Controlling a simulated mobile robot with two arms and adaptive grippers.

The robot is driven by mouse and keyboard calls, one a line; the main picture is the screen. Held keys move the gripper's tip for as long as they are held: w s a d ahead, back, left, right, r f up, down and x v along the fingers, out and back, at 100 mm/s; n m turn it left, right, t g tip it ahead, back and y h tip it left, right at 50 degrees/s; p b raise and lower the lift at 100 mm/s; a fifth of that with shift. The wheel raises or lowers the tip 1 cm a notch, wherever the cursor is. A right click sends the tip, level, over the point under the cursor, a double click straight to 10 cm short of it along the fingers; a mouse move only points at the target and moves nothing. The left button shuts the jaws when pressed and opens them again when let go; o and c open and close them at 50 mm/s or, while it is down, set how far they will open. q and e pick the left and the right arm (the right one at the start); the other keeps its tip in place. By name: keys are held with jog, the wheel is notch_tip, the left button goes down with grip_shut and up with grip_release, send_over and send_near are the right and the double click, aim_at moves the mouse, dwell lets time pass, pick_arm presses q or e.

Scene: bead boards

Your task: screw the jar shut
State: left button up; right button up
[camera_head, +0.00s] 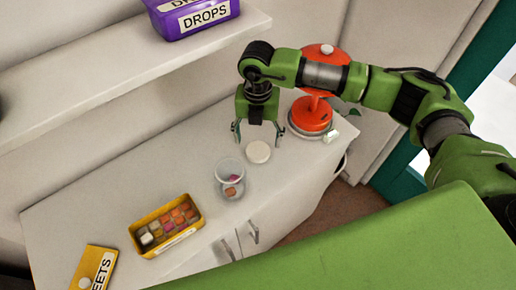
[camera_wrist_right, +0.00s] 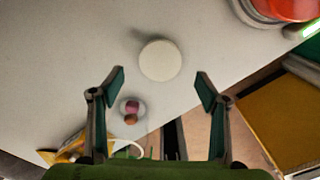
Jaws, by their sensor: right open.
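A clear jar (camera_head: 229,186) stands open on the white counter with a few small coloured sweets inside. It shows from above in the right wrist view (camera_wrist_right: 132,111). A round white lid (camera_head: 258,152) lies flat on the counter beside the jar, to its upper right in the head view. The lid also shows in the right wrist view (camera_wrist_right: 160,60), apart from the jar. My right gripper (camera_head: 258,130) is open and empty, pointing down above the counter close to the lid. In the right wrist view its fingertips (camera_wrist_right: 160,82) are spread, with nothing between them. My left gripper is out of view.
A yellow box (camera_head: 180,240) of sweets and a yellow labelled piece (camera_head: 91,263) lie left of the jar. A red-orange device (camera_head: 312,114) stands right of the lid. A purple DROPS box (camera_head: 172,22) sits on the shelf (camera_head: 110,68).

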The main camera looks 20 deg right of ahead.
aim_at(258, 150)
jog(key=shift+s+f+p, duration=0.1)
jog(key=shift+f+p, duration=0.3)
jog(key=shift+p, duration=0.15)
notch_tip(258, 150, down, 4)
jog(key=shift+r+p, duration=0.15)
jog(key=shift+p, duration=0.65)
jog(key=shift+f, duration=0.35)
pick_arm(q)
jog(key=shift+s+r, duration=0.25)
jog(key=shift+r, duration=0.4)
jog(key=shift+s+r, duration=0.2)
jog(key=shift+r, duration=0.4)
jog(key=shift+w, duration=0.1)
pick_arm(e)
jog(key=c, duration=0.8)
